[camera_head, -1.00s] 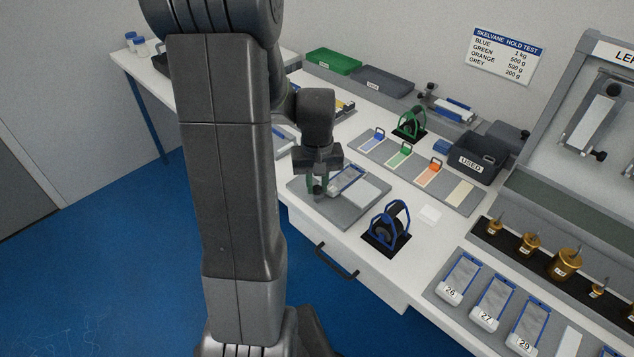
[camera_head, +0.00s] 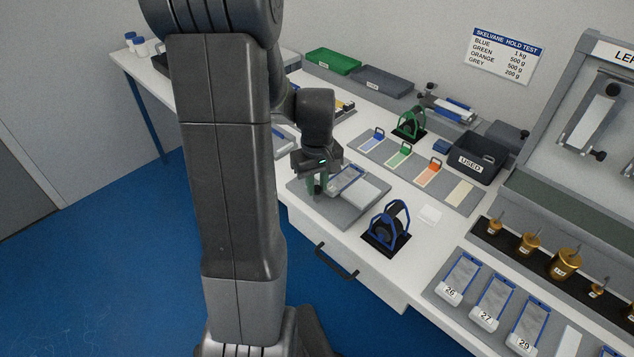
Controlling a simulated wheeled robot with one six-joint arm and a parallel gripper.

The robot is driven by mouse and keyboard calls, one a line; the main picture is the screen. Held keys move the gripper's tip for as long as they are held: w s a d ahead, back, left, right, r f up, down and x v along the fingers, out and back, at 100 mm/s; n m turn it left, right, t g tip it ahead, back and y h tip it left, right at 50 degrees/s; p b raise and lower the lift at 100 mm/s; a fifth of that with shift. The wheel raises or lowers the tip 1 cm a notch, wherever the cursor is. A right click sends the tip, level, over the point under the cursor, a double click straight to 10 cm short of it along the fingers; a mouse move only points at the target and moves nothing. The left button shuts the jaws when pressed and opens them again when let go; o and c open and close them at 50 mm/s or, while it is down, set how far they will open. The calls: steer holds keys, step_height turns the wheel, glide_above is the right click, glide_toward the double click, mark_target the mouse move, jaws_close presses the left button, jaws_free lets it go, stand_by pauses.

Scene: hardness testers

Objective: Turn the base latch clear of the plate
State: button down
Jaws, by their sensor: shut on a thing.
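My gripper (camera_head: 316,187) points down at the left part of a grey base (camera_head: 345,212) on the white bench. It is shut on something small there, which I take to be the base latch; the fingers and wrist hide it. A clear plate with blue edges (camera_head: 346,179) lies on the base just right of my fingers. A pale block (camera_head: 369,190) sits on the base right of the plate. I cannot tell whether the latch overlaps the plate.
A blue-handled tool (camera_head: 389,226) on a black pad stands close right of the base. A drawer handle (camera_head: 336,262) juts from the bench front. Behind are a strip tray (camera_head: 458,190), a green-handled tool (camera_head: 410,122) and the USED bin (camera_head: 478,158). Numbered plates (camera_head: 493,300) lie at lower right.

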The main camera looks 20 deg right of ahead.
mark_target(317, 188)
steer(key=c, duration=1.3)
jaws_free()
steer(key=shift+o, duration=0.2)
step_height(317, 188, up, 14)
steer(key=shift+p, duration=0.4)
steer(key=shift+f, duration=0.1)
step_height(317, 188, down, 14)
steer(key=shift+r+b, duration=0.1)
steer(key=shift+b, duration=0.3)
